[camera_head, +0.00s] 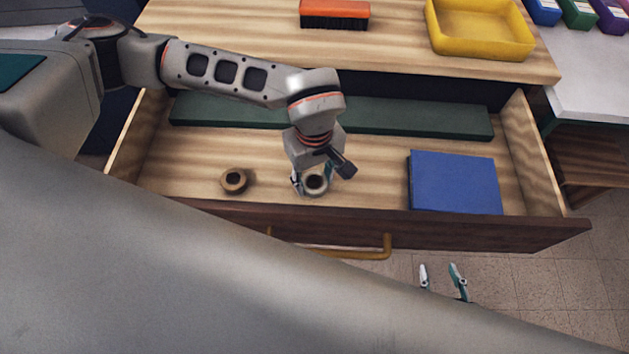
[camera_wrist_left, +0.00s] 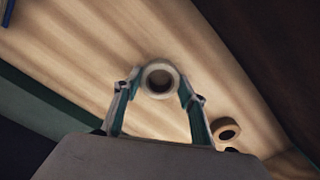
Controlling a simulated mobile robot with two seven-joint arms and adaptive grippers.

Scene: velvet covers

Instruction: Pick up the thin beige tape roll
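The beige tape roll (camera_head: 318,190) lies in the open drawer, with its hole facing up. In the left wrist view the beige roll (camera_wrist_left: 160,96) sits between the fingertips of my left gripper (camera_wrist_left: 159,84). My left gripper (camera_head: 313,183) points down into the drawer, its fingers spread on either side of the roll. The left finger appears slightly apart from it; whether the right one touches cannot be told. A darker brown tape roll (camera_head: 234,181) lies to the left, also seen in the wrist view (camera_wrist_left: 226,130). My right gripper (camera_head: 440,272) is open and empty in front of the drawer.
The drawer (camera_head: 400,230) also holds a blue book-like block (camera_head: 455,183) at right and a long dark green block (camera_head: 420,121) at the back. A brush (camera_head: 334,14) and yellow tray (camera_head: 480,28) stand on the top above. Drawer floor between rolls is clear.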

